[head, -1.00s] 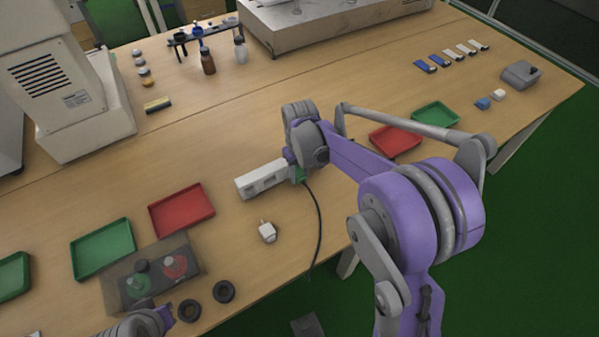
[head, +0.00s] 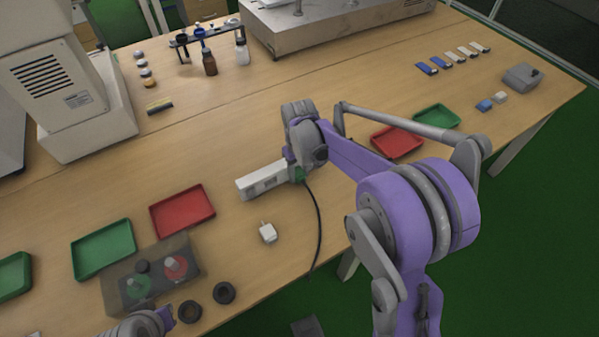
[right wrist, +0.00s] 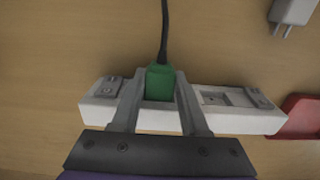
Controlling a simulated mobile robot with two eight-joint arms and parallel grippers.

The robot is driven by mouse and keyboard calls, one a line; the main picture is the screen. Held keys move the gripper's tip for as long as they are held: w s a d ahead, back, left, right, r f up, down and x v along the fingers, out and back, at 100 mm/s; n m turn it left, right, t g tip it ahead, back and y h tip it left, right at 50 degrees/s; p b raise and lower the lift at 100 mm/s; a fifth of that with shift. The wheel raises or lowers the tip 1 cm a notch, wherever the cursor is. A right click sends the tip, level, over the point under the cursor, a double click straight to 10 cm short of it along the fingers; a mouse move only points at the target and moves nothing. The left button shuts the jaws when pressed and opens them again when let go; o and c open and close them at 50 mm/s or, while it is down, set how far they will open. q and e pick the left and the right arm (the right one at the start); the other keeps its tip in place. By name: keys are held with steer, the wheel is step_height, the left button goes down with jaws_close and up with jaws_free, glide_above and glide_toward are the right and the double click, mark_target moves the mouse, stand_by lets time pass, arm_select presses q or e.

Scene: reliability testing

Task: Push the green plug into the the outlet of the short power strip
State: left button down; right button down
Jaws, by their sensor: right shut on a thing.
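The green plug (right wrist: 160,82) with a black cable is between the two fingers of my right gripper (right wrist: 159,98), which is shut on it. The plug is over the middle of the short white power strip (right wrist: 232,119); I cannot tell how deep it sits in the outlet. In the head view, the strip (head: 258,182) lies on the table, the green plug (head: 300,174) shows at its right end, and my right gripper (head: 293,168) is partly hidden by its wrist. My left gripper (head: 168,316) is at the bottom left, away from the strip; its fingers are unclear.
A white plug adapter (head: 267,233) lies in front of the strip. A red tray (head: 182,211) and green tray (head: 103,249) are to the left. A box with green and red round parts (head: 190,262) and two black rings (head: 224,292) lie near my left gripper.

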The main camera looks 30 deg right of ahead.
steer(key=shift+c, duration=1.7)
jaws_free()
step_height(320, 180, up, 11)
steer(key=p, duration=0.1)
arm_select(q)
step_height(320, 180, up, 6)
steer(key=w+p, duration=0.1)
steer(key=p, duration=0.3)
steer(key=shift+w+r, duration=0.2)
steer(key=shift+w, duration=0.05)
arm_select(e)
steer(key=s+a+t, duration=0.2)
steer(key=s+a, duration=0.1)
steer(key=s, duration=0.7)
steer(key=s+a+m+t, duration=0.1)
steer(key=s+a+t, duration=0.2)
steer(key=s, duration=0.7)
steer(key=shift+s+a+r, duration=0.15)
steer(key=shift+s+a, duration=0.05)
steer(key=shift+a, duration=0.05)
